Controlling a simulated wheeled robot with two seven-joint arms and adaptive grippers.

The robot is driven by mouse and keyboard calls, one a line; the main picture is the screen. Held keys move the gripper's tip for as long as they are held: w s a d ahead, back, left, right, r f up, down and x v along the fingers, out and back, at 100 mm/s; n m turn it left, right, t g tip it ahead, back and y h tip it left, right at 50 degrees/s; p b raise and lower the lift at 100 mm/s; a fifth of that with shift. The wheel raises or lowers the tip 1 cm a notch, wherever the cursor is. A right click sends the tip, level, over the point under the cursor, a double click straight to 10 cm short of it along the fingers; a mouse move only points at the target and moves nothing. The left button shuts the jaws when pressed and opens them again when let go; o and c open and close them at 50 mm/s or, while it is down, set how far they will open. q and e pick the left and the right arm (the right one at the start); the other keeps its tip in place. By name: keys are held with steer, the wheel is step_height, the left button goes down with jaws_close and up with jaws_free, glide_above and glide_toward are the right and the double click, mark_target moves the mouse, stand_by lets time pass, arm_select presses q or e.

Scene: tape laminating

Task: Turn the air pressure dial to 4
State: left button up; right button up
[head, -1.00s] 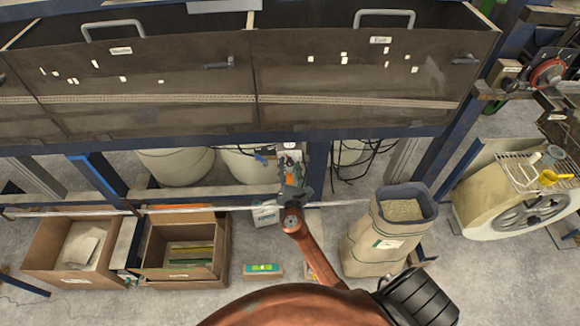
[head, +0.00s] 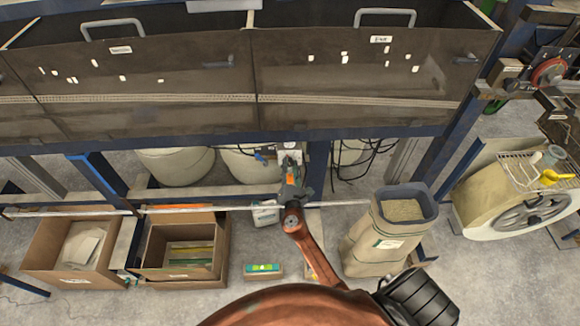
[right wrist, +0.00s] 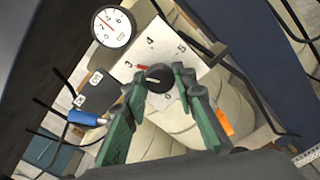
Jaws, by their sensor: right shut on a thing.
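The black air pressure dial (right wrist: 158,79) sits on a white panel (right wrist: 152,46) in the right wrist view. The numbers 3, 4 and 5 are printed around it, with 4 above it. A pale mark on the dial's face points roughly left in the picture; its exact reading is unclear. My right gripper (right wrist: 159,76) is shut on the dial, one green finger on each side. In the head view my right gripper (head: 290,168) reaches the panel under the machine and hides the dial. My left gripper is not in view.
A round white gauge (right wrist: 113,26) with a red needle is beside the panel. A blue fitting (right wrist: 87,118) and black cables are close by. Below the machine stand cardboard boxes (head: 181,283), a paper sack (head: 388,243) and a small carton (head: 263,272).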

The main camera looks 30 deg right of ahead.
steer(key=m+b, duration=0.7)
steer(key=m, duration=0.1)
steer(key=shift+f+m+b, duration=0.15)
steer(key=shift+m+b, duration=0.15)
steer(key=shift+b, duration=0.05)
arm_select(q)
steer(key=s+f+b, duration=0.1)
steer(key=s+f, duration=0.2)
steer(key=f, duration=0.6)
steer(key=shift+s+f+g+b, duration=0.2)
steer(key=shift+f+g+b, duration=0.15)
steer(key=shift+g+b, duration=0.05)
arm_select(e)
steer(key=shift+m, duration=1.4)
steer(key=shift+r, duration=0.2)
steer(key=o, duration=1.2)
steer(key=shift+c, duration=0.2)
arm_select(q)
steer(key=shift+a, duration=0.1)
